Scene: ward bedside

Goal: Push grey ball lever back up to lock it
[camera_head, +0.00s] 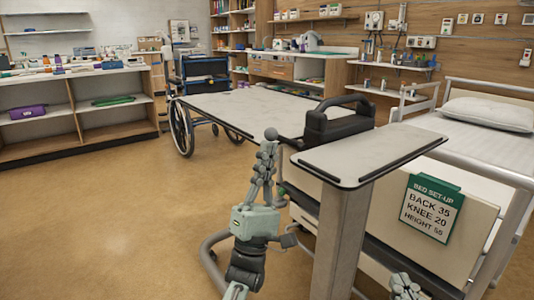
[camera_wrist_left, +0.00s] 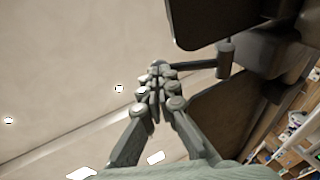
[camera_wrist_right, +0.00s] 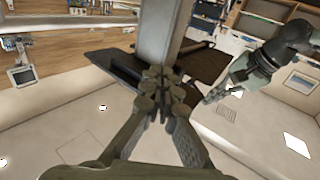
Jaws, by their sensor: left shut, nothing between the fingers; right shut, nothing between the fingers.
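The grey ball lever (camera_head: 271,133) has a dark ball on a short rod. The rod runs right towards the dark housing beside the small tabletop (camera_head: 385,150). My left gripper (camera_head: 268,150) is shut and upright just below the ball. In the left wrist view the lever's rod (camera_wrist_left: 197,68) runs right from my left fingertips (camera_wrist_left: 157,76). They largely hide the ball, so I cannot tell whether they touch it. My right gripper (camera_head: 404,284) is low at the bottom right of the head view. In the right wrist view it (camera_wrist_right: 163,78) is shut and empty.
The table's grey column (camera_head: 343,235) stands right of my left arm and close to my right fingertips. A black handle (camera_head: 340,115) rises behind the small tabletop. A long pale panel (camera_head: 245,112), a wheelchair wheel (camera_head: 182,128) and the bed (camera_head: 490,150) stand behind. Floor at left is free.

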